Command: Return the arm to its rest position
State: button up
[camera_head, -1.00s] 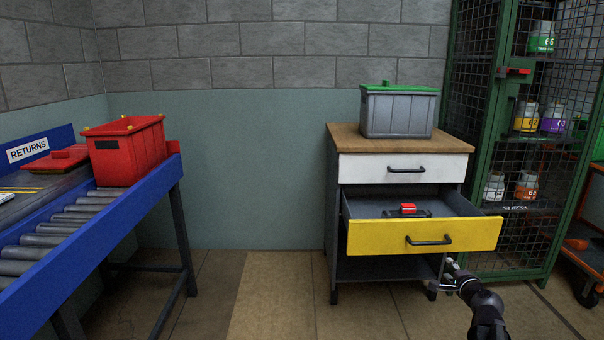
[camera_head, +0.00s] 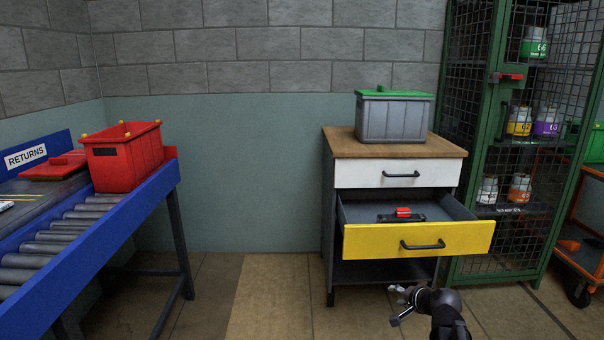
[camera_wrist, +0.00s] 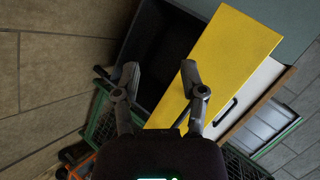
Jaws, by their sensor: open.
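My gripper (camera_head: 401,304) is in front of and below the open yellow drawer (camera_head: 385,241), at the lower right of the head view. It is open and empty, with its fingers apart. In the wrist view my gripper (camera_wrist: 160,76) shows two separated fingers, and the yellow drawer front (camera_wrist: 228,58) lies beyond them, tilted in the picture. I cannot tell the exact gap between fingers and drawer, but no contact shows. A red-topped dark item (camera_head: 402,213) lies inside the pulled-out drawer.
A grey bin with green lid (camera_head: 392,119) stands on the wooden-topped cabinet (camera_head: 345,145). A green mesh cage (camera_head: 489,150) with bottles stands right of it. A blue roller conveyor (camera_head: 105,230) with a red crate (camera_head: 125,160) is at left. The middle floor is clear.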

jog(key=s+a+f+n+g+h+p, duration=0.1)
jog(key=s+a+n+g+h+p, duration=0.15)
jog(key=s+a+n+g, duration=0.4)
jog(key=s+a+f+n+g+h+p, duration=0.2)
jog(key=s+a+n+g+p, duration=0.15)
jog(key=s, duration=0.65)
notch_tip(320, 180, up, 38)
jog(key=p, duration=3.6)
jog(key=shift+a, duration=0.2)
